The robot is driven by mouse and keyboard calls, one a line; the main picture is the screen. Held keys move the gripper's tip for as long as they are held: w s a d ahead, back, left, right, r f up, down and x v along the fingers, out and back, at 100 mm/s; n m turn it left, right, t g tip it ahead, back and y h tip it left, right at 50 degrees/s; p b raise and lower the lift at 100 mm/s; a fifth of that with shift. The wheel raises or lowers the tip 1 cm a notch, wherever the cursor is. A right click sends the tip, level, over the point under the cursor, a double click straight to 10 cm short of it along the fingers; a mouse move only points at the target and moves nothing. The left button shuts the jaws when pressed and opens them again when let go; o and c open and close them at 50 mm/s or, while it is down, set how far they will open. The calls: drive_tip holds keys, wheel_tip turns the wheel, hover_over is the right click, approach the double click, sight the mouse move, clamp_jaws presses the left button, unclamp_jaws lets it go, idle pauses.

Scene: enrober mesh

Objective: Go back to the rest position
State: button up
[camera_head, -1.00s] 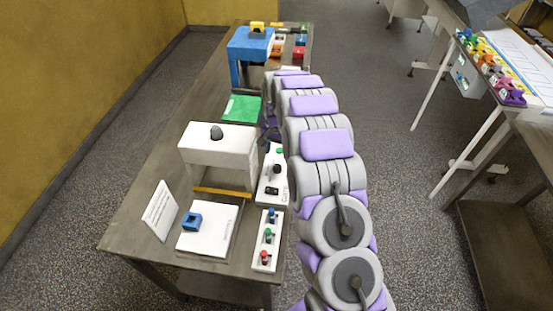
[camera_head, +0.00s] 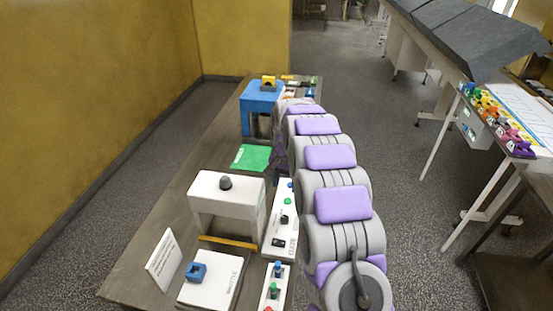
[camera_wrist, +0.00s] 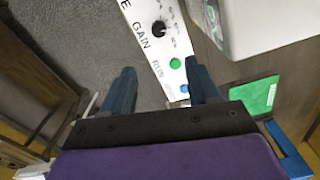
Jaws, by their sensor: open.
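My gripper (camera_wrist: 160,88) shows in the wrist view with its two dark blue fingers apart and nothing between them. Past the fingertips is a white control panel (camera_wrist: 158,30) with a black knob (camera_wrist: 159,28), a green button and a blue button. The same panel (camera_head: 274,238) lies on the table (camera_head: 135,262) in the head view. My arm reaches forward along the table's right side in the head view, and it hides my gripper there.
A yellow wall (camera_head: 95,100) stands left. Open floor (camera_head: 400,220) lies to the right, before another table.

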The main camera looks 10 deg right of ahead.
drive_tip(key=s+r+n+b, duration=0.1)
drive_tip(key=s+r, duration=0.2)
drive_tip(key=s, duration=0.5)
drive_tip(key=s+r+n+g+b, duration=0.1)
drive_tip(key=s+r, duration=0.3)
drive_tip(key=s, duration=0.3)
drive_tip(key=s+r+n+b, duration=0.1)
drive_tip(key=s+r+n, duration=0.15)
drive_tip(key=s, duration=0.55)
drive_tip(key=s+f+n+b, duration=0.1)
drive_tip(key=s+f+n, duration=0.1)
drive_tip(key=s, duration=2.4)
drive_tip(key=shift+d+f+g+b, duration=0.15)
drive_tip(key=shift+f+g+b, duration=0.15)
drive_tip(key=shift+f+g, duration=0.1)
